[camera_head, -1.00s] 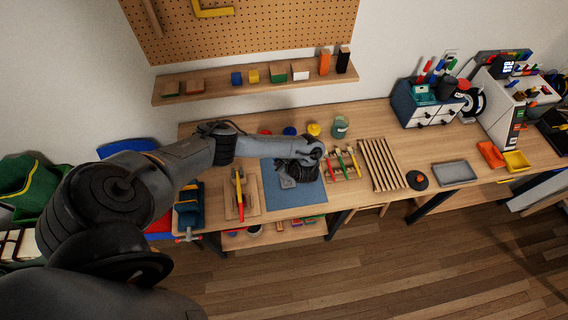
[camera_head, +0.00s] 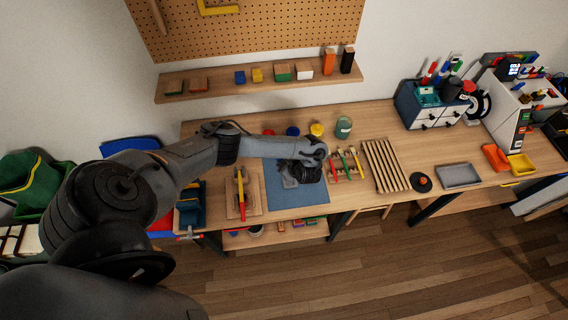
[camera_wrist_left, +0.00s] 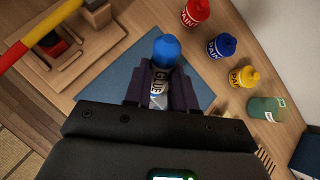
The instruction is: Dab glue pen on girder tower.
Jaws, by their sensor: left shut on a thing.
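My left gripper (camera_head: 298,174) is over the blue mat (camera_head: 312,194) on the workbench. In the left wrist view, its dark fingers (camera_wrist_left: 162,88) are shut on the glue pen (camera_wrist_left: 164,58), which has a blue cap and a white and dark GLUE label. The cap points away from the wrist, above the mat (camera_wrist_left: 118,78). The gripper and forearm hide the glue pen in the head view. I cannot make out a girder tower for sure; the gripper may hide it. My right gripper is in neither view.
Red (camera_wrist_left: 195,12), blue (camera_wrist_left: 222,46) and yellow (camera_wrist_left: 244,76) paint bottles and a green jar (camera_wrist_left: 266,108) stand behind the mat. A wooden fixture with a red and yellow tool (camera_head: 241,190) is on its left. A slatted rack (camera_head: 385,165) is on the right.

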